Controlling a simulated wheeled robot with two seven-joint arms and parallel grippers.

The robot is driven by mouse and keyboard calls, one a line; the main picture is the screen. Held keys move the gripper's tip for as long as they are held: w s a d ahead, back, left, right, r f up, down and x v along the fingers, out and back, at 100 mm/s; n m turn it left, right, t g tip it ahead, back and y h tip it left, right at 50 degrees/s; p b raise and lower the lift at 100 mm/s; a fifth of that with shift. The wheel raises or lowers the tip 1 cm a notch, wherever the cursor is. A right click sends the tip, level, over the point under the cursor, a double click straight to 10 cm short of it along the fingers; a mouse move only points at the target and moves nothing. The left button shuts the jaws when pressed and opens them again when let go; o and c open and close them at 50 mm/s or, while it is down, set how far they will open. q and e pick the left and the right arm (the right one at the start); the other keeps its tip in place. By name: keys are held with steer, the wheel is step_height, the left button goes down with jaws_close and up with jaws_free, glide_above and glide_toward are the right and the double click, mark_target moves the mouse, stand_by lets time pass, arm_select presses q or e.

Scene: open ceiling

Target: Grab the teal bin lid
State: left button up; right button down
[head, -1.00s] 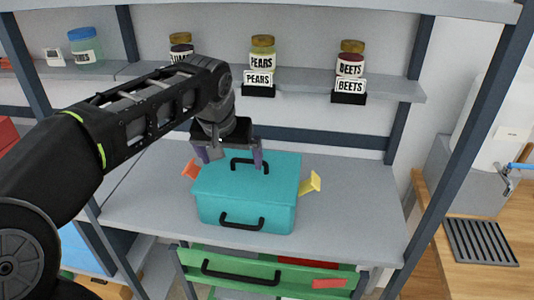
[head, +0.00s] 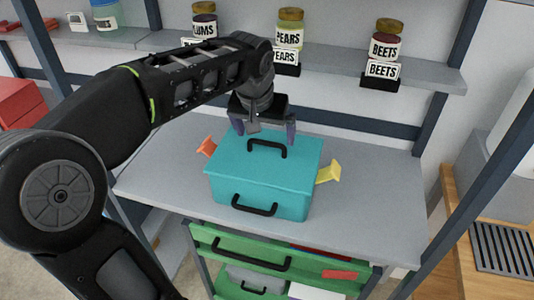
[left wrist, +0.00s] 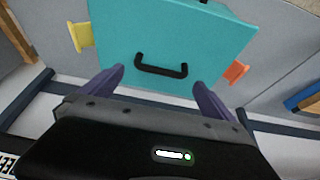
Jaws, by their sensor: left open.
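The teal bin (head: 262,192) stands on the grey shelf with its teal lid (head: 285,165) on top. A black handle (head: 267,147) rises from the lid, and another black handle is on the bin's front. My left gripper (head: 265,134) is open above the back part of the lid, just behind the lid handle in the picture. In the left wrist view the open purple fingers (left wrist: 160,88) lie on either side of the lid handle (left wrist: 161,68), with nothing between them. Whether they touch the lid cannot be told. My right gripper is not in view.
An orange tab (head: 207,147) and a yellow tab (head: 328,173) stick out at the bin's sides. Labelled jars, such as beets (head: 386,40), stand on the upper shelf (head: 430,80) behind. A green drawer (head: 220,242) is below. The grey shelf (head: 385,185) is clear at right.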

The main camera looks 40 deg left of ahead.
mark_target(266, 144)
arm_select(q)
steer(key=shift+f, duration=0.1)
steer(key=p+x, duration=0.1)
steer(key=x, duration=0.4)
steer(key=shift+s+f, duration=0.1)
steer(key=shift+c, duration=0.6)
steer(key=c, duration=1.1)
